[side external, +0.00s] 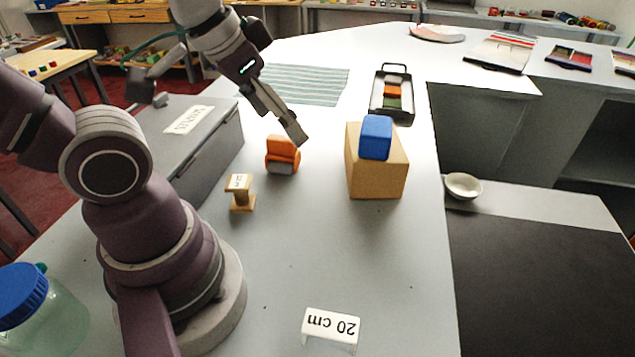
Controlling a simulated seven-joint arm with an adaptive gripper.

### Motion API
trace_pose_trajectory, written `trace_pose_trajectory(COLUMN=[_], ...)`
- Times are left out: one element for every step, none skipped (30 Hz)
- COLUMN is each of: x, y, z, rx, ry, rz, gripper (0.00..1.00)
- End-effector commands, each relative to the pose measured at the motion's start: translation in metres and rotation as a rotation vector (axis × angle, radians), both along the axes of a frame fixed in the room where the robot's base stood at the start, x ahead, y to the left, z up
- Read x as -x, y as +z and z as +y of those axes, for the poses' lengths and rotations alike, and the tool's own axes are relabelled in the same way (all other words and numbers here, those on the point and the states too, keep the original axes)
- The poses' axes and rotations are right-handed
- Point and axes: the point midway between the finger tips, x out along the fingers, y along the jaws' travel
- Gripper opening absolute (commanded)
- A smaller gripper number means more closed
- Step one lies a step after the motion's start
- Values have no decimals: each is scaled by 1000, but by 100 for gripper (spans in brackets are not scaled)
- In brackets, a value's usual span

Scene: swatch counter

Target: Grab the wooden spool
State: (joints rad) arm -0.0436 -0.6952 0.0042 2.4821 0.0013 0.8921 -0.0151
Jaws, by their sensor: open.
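The wooden spool (241,196) stands upright on the grey counter, left of centre in the side external view. A small pale label with dark print lies on its top. My gripper (293,132) is up and to the right of the spool in the picture, clearly apart from it. Its fingers point down to the right, with the tips close to the orange object in the picture. It is open, and I see nothing held in it. The gap between the fingers is hard to see from this side.
An orange and grey object (283,156) stands right of the spool. A grey labelled box (190,150) is behind-left. A tan block (376,178) carries a blue block (376,138). The counter between spool and sign is clear.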

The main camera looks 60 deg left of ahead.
Motion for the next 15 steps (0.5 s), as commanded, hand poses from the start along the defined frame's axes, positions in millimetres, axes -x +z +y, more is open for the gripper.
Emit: trace_pose_trajectory(x=[-3, -5, -7, -8, -7, -4, -1, 2, 8, 12, 16, 20, 23, 25, 26], y=[-7, -13, -22, -29, -37, -48, -56, -64, -73, -80, -85, -91, -94, -98, -103], z=[12, 22, 38, 50, 62, 78, 88, 98, 109, 116, 122, 128, 131, 133, 134], rx=[15, 29, 52, 71, 91, 117, 136, 156, 178, 194, 206, 220, 227, 234, 239], ry=[87, 156, 262, 344, 424, 525, 597, 664, 743, 794, 836, 880, 905, 923, 937], rz=[50, 84, 135, 171, 206, 251, 280, 308, 340, 361, 378, 395, 405, 413, 420], gripper=[76, 76, 76, 76, 76, 76, 76, 76, 76, 76, 76, 76, 76, 76, 76])
